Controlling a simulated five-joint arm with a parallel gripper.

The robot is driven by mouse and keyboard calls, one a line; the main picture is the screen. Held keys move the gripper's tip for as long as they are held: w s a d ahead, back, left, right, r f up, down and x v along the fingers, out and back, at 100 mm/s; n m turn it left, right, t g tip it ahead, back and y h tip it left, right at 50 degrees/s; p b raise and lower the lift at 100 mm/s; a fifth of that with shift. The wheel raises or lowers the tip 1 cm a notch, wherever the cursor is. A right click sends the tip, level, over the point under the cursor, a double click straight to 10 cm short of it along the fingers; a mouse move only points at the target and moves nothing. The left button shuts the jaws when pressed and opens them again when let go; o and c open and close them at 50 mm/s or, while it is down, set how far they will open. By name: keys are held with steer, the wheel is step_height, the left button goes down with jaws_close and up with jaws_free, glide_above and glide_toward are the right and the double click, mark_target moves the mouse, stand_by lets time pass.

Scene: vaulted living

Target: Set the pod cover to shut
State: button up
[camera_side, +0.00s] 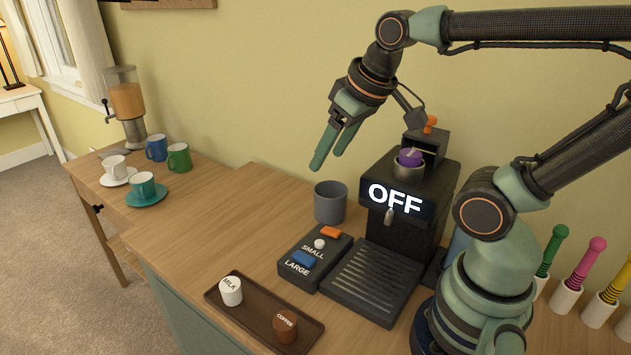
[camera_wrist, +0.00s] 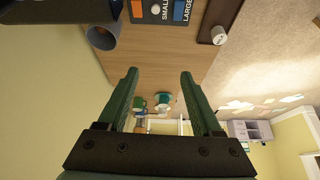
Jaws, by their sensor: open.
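The black coffee machine (camera_side: 400,235) stands against the wall, its front display reading OFF. A purple pod (camera_side: 410,157) sits in the round holder (camera_side: 408,172) on top. The dark pod cover (camera_side: 428,142) stands raised behind the pod, with an orange handle (camera_side: 430,122) at its upper edge. My gripper (camera_side: 328,158) is open and empty in the air, left of the machine and above the grey cup. In the wrist view its two green fingers (camera_wrist: 160,72) are spread with nothing between them; the cover and pod are not visible there.
A grey cup (camera_side: 330,203) and a button panel (camera_side: 313,262) stand left of the machine. A brown tray (camera_side: 250,318) holds MILK and COFFEE containers in front. Mugs (camera_side: 178,157) and a dispenser (camera_side: 127,100) stand far left. Colored-handled tools (camera_side: 590,255) stand right.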

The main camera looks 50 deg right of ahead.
steer(key=s+d+r+m+g+h, duration=0.1)
steer(key=d+r+m+g, duration=0.1)
steer(key=d+r, duration=0.35)
steer(key=s+d+r+m+g, duration=0.1)
steer(key=s+d+r+m, duration=0.2)
steer(key=d, duration=0.4)
steer(key=m+g+y, duration=0.1)
steer(key=m+g, duration=0.1)
steer(key=m, duration=0.1)
glide_toward(430, 117)
step_height(430, 117, down, 9)
steer(key=shift+w+d+r, duration=0.15)
steer(key=shift+d+r, duration=0.05)
jaws_close()
steer(key=shift+a+r, duration=0.1)
stand_by(0.7)
